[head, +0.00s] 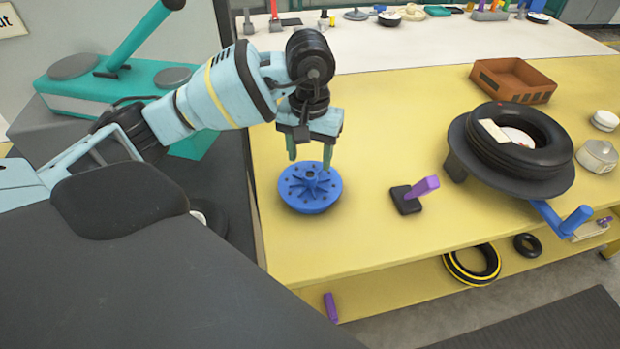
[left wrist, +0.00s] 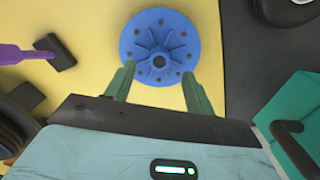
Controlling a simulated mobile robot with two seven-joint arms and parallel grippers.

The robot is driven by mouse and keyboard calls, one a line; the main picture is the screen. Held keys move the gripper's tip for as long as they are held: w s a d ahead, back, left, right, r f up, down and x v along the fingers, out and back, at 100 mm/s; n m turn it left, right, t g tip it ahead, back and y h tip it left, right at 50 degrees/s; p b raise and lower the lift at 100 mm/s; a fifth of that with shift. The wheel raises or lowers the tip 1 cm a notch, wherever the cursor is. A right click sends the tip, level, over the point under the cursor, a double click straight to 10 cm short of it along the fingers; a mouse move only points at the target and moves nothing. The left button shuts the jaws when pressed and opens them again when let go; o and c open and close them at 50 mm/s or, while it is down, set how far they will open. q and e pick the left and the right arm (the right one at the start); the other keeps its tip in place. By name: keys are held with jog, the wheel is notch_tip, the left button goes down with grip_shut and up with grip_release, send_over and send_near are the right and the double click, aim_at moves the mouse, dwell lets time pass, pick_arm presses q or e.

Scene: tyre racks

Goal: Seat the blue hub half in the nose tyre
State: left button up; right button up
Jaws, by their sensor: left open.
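The blue hub half (head: 310,188) lies flat on the yellow table, with its ribbed side and central boss up. It also shows in the left wrist view (left wrist: 159,45). My left gripper (head: 309,160) is open just above the hub half, with its green fingertips near the hub's far side. In the left wrist view the gripper's fingers (left wrist: 155,88) stand apart with nothing between them at the tips. The black nose tyre (head: 520,145) lies flat on a dark round stand at the right, with a white part inside its opening. My right gripper is not in view.
A purple-handled tool on a black base (head: 410,197) stands between the hub half and the tyre stand. A blue crank handle (head: 563,219) sticks out below the stand. An orange-brown tray (head: 513,80) is behind the tyre. The table behind the purple-handled tool is clear.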

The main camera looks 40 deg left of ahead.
aim_at(310, 174)
pick_arm(q)
jog(key=shift+w+a+f+p, duration=0.1)
jog(key=shift+w+f+p, duration=0.05)
jog(key=shift+f, duration=1.15)
jog(key=shift+w+f+p, duration=0.1)
jog(key=shift+f+p, duration=0.05)
jog(key=shift+f, duration=1.1)
grip_shut()
